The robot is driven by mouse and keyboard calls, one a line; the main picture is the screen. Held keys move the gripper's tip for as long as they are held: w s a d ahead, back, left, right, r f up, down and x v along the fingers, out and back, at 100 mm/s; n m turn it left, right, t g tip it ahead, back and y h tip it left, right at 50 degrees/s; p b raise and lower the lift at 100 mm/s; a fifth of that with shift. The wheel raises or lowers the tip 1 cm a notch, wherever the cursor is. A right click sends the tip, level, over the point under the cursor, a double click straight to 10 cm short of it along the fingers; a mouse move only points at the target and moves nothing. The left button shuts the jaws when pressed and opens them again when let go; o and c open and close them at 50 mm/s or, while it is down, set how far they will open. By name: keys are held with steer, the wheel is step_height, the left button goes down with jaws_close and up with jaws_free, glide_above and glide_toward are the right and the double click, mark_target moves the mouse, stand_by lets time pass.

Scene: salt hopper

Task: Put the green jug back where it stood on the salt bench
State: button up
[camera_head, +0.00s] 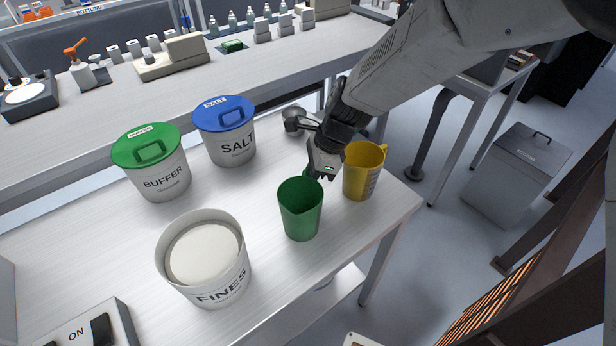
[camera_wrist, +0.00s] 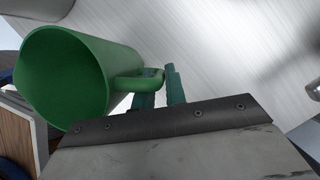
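The green jug (camera_head: 300,212) is upright and empty-looking at the right part of the salt bench (camera_head: 335,262). I cannot tell whether its base touches the bench top. My gripper (camera_head: 318,174) is at the jug's handle, on its far side. In the wrist view, the green jug (camera_wrist: 110,65) has its handle between my two teal fingers (camera_wrist: 160,88), which are close together around it. The handle is mostly hidden in the head view.
A yellow jug (camera_head: 362,174) stands close to the right of my gripper. The FINES tub (camera_head: 215,283) is left of the green jug. The BUFFER tub (camera_head: 160,177) and SALT tub (camera_head: 235,148) stand behind. A metal scoop (camera_head: 294,121) lies near the back.

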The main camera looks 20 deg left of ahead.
steer(key=o, duration=0.3)
steer(key=shift+r, duration=0.25)
steer(key=v, duration=1.2)
steer(key=shift+f, duration=0.1)
